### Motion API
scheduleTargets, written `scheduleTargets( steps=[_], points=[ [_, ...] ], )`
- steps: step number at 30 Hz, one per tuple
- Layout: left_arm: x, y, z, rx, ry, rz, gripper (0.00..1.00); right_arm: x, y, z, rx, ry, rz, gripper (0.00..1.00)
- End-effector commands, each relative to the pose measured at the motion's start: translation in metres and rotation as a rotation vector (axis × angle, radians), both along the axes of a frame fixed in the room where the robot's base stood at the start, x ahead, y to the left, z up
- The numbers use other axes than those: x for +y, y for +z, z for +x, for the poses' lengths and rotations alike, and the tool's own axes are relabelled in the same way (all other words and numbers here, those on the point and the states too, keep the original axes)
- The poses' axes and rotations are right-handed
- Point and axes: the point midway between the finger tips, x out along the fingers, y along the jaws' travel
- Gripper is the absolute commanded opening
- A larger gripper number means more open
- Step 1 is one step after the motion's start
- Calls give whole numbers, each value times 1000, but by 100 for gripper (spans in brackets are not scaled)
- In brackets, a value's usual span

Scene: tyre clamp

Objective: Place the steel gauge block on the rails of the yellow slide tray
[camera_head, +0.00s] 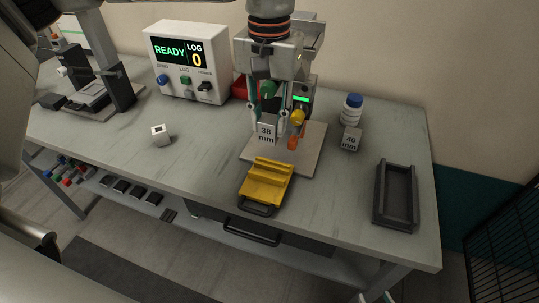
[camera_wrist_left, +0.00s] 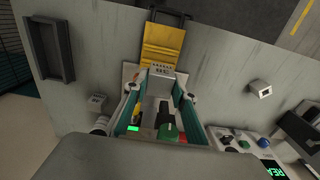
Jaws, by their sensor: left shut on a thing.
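The steel gauge block marked "38 mm" (camera_head: 267,130) is held upright between the fingertips of my left gripper (camera_head: 268,112). In the left wrist view the block (camera_wrist_left: 161,76) sits between the teal fingers (camera_wrist_left: 158,98). The yellow slide tray (camera_head: 266,184), with raised rails and a dark handle at its front, lies just in front of and below the block. In the left wrist view the tray (camera_wrist_left: 162,42) is beyond the block. The height gap between them is hard to judge. Small tips of my right gripper (camera_head: 375,297) show at the bottom edge; their opening is unclear.
A device with a green display (camera_head: 302,98) stands on a light base plate (camera_head: 308,157), partly behind my gripper. A second marked block (camera_head: 350,139), white bottle (camera_head: 351,109), dark tray (camera_head: 396,194), small pale block (camera_head: 160,135) and READY/LOG box (camera_head: 188,62) stand on the bench.

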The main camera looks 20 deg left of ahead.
Motion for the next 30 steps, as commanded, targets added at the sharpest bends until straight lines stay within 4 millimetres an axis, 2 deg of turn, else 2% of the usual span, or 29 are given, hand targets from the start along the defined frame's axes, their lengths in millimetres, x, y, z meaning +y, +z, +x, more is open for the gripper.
scheduleTargets(
  steps=[1, 6, 14, 21, 30],
  points=[
    [0, -14, -1, 4, 0, -1, 0, 0, -1, 0, 0, 0, 0, 40],
    [0, -44, 0, 1, 0, -1, 0, 1, -2, 2, -3, -1, 1, 40],
    [0, -61, 0, -1, 1, -1, 0, 1, 1, 3, -7, -2, 4, 40],
    [0, -94, 0, 1, 0, 0, 0, 1, 1, 4, -8, -2, 4, 40],
    [0, -99, 0, -1, 1, -1, 0, 1, 0, 4, -8, -2, 4, 40]
  ],
)
